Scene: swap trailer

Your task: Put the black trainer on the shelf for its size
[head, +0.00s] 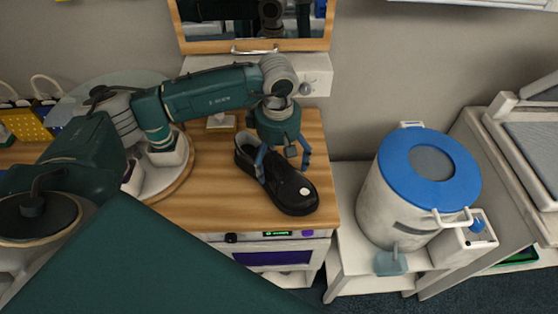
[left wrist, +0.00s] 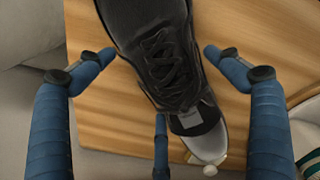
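The black trainer (head: 291,192) lies on the wooden countertop (head: 205,208), its rounded end toward the front right edge and its opening toward the back left. In the left wrist view the fingers (left wrist: 160,60) stand apart from the trainer, with wood visible between. My right gripper is not in view. I cannot make out any size-marked shelf.
A large white drum with a blue lid (head: 408,168) stands on a low white stand to the right. A round board (head: 185,181) with items is left of the trainer. A wood-framed mirror (head: 250,46) and white wall are behind.

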